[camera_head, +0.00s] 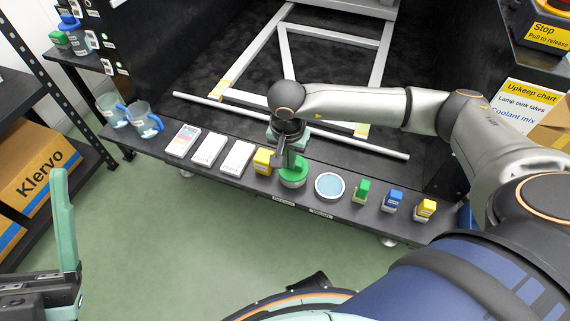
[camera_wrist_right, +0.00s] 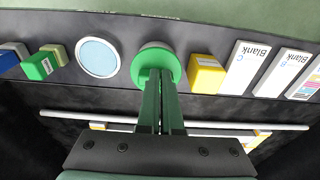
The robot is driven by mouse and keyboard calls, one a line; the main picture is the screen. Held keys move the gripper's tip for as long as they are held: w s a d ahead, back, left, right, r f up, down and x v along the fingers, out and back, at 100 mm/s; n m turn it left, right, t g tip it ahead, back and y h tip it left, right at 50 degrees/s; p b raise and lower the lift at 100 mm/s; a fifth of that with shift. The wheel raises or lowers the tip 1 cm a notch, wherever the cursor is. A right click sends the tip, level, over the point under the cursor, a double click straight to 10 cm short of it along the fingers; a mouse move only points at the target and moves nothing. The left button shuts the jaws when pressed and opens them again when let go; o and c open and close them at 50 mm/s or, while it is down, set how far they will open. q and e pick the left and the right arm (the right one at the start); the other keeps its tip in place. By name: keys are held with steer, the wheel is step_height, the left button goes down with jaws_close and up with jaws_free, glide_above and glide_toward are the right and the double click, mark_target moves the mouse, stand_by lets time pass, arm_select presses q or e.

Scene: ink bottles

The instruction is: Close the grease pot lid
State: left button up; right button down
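A round pot with a green lid (camera_head: 292,172) stands on the dark shelf, between a yellow-capped bottle and a round pale-blue disc. The lid also shows in the right wrist view (camera_wrist_right: 156,60). My right gripper (camera_head: 286,155) is over the pot; its two fingers (camera_wrist_right: 160,78) are close together with their tips at the green lid. Whether anything is pinched between the tips is hidden. My left gripper (camera_head: 65,220) is at the lower left, away from the shelf. One upright finger shows at the end of its rail, with no second finger beside it.
The pale-blue disc (camera_head: 328,186) and bottles with green (camera_head: 361,190), blue (camera_head: 393,200) and yellow (camera_head: 425,209) caps stand to the right. The yellow-capped bottle (camera_head: 262,161), white boxes (camera_head: 238,158) and two glass jugs (camera_head: 145,119) stand to the left. A pale rod (camera_head: 360,144) lies behind.

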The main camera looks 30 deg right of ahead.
mark_target(288, 173)
steer(key=shift+w+d+r+p, duration=0.1)
steer(key=shift+d+r+p, duration=0.2)
steer(key=shift+p, duration=0.65)
steer(key=shift+a+r, duration=0.15)
steer(key=shift+r, duration=0.25)
steer(key=r+p, duration=0.2)
steer(key=shift+a+r, duration=0.25)
steer(key=shift+r, duration=0.05)
arm_select(q)
steer(key=w+f+n+g+y, duration=0.1)
steer(key=w+f+n+y, duration=0.2)
steer(key=f, duration=0.3)
steer(key=w+a+f+n+g+y+p, duration=0.1)
steer(key=w+f+n+g+y, duration=0.1)
steer(key=f+y, duration=0.4)
steer(key=shift+w+a+n, duration=0.25)
steer(key=shift+w+n, duration=0.3)
steer(key=shift+n, duration=0.35)
arm_select(e)
steer(key=s+a+r, duration=0.2)
steer(key=s+a, duration=0.4)
steer(key=a, duration=0.1)
steer(key=shift+s+a, duration=0.25)
steer(key=shift+s, duration=0.15)
arm_select(q)
steer(key=shift+r, duration=0.1)
